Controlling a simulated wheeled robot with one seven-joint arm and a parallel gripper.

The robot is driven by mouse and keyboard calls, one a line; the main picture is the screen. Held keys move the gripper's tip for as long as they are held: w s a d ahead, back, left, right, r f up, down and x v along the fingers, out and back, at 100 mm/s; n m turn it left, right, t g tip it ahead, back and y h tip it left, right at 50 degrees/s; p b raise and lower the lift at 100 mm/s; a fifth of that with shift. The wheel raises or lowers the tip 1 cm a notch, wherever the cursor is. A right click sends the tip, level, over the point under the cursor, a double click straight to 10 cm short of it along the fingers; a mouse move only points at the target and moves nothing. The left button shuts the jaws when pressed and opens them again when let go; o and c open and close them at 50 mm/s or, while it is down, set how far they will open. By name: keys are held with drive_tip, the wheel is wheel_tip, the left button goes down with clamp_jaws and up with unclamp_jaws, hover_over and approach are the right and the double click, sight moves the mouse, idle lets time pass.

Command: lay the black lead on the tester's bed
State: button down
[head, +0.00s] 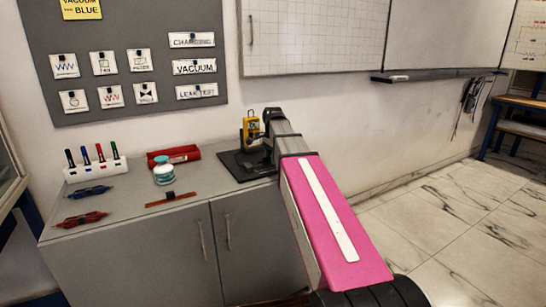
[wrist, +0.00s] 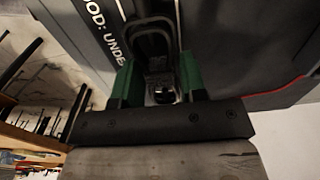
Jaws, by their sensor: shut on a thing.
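The tester, a yellow meter (head: 251,128), stands upright at the back right of the counter. Its flat black bed (head: 238,170) lies in front of it. My arm reaches over the bed, and its end hides my gripper and part of the bed in the head view. In the wrist view my green-fingered gripper (wrist: 158,85) is shut on a black looped piece (wrist: 152,42), which looks like the black lead. The piece is over a dark grey surface (wrist: 215,35) with white lettering. I cannot tell whether it touches that surface.
On the counter lie a blue lead (head: 89,192), a red lead (head: 82,219) and a brown strip (head: 170,200). The counter's front middle is clear.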

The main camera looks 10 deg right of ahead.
drive_tip(key=shift+f, duration=0.6)
drive_tip(key=shift+c, duration=0.6)
unclamp_jaws()
drive_tip(key=shift+r, duration=4)
